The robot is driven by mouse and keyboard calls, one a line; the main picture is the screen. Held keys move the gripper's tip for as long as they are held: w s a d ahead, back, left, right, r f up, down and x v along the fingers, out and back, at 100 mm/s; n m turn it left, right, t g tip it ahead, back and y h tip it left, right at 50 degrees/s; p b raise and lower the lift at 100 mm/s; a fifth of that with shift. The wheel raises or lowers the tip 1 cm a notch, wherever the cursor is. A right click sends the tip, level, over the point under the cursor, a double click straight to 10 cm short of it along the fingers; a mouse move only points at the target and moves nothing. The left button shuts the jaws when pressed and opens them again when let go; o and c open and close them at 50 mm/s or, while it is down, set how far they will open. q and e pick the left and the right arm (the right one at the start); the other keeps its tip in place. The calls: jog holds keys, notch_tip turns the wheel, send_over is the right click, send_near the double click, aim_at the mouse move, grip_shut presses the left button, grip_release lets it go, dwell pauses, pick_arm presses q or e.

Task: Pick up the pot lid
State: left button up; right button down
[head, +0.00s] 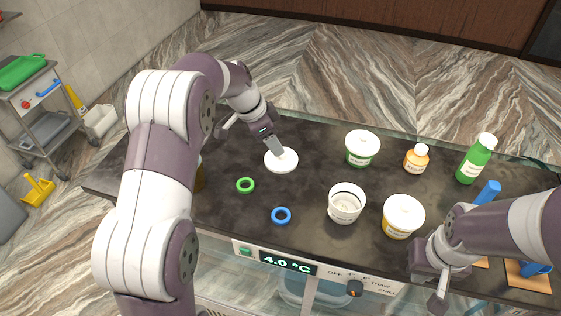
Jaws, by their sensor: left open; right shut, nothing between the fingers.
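A white round lid (284,166) lies flat on the dark counter, left of the pots. My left gripper (251,139) is open at the lid's far-left side. One finger is over or against the lid's far edge; I cannot tell whether it touches. An open white pot (345,212) with pale contents stands to the right, nearer the front. My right gripper (436,297) is shut and empty at the counter's front right, partly hidden by its own arm.
A green-banded pot (361,150), an orange bottle (416,160) and a green bottle (475,162) stand at the back right. A yellow-banded pot (403,217) is nearer. A green ring (245,185) and a blue ring (281,215) lie in front of the lid.

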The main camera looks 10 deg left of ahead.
aim_at(287, 162)
pick_arm(q)
jog(key=b+x, duration=0.1)
jog(key=x, duration=0.4)
jog(key=shift+r, duration=0.1)
jog(key=shift+s+r, duration=0.1)
jog(key=shift+s, duration=0.05)
grip_shut()
